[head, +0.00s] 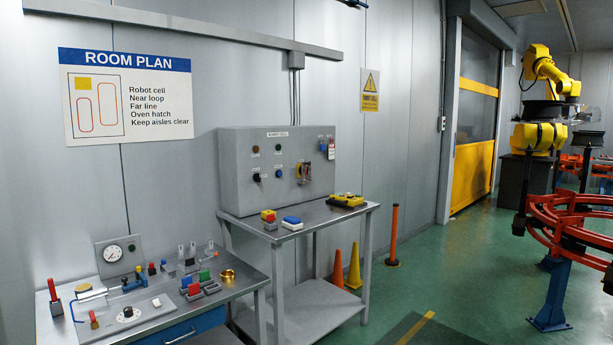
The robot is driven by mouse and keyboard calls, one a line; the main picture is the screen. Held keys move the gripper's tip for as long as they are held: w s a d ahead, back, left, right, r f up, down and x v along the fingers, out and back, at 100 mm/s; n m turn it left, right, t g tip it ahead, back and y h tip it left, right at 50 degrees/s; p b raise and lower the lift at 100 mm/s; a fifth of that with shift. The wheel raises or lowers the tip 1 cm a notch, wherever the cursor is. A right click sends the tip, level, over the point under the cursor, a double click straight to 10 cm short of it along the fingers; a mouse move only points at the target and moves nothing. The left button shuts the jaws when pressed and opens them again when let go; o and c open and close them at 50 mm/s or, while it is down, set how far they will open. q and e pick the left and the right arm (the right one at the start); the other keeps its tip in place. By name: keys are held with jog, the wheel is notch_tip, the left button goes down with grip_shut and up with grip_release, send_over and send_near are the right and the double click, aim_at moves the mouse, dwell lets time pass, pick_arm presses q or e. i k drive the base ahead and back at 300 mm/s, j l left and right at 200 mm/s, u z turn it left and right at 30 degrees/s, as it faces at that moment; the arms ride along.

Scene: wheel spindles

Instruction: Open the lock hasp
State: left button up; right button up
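A grey control box (240,195) stands on a metal table against the wall. On the right part of its front face is a small metal and dark fitting (305,172) beside a yellow plate with a knob (299,170). It may be the lock hasp, but it is too small to tell, and I cannot tell whether it is open or closed. A blue switch with a red and white tag (331,150) is at the upper right of the face. Neither of my grippers is in view.
The metal table (346,210) carries a yellow and black pendant (346,200), a red and yellow button box (269,219) and a blue and white block (292,223). A lower bench (245,281) with small fixtures is at left. Green floor is open beyond.

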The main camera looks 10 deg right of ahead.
aim_at(308, 169)
jog(key=i+l+z, duration=0.35)
jog(key=i, duration=0.2)
jog(key=i+z, duration=0.4)
jog(key=i, duration=0.2)
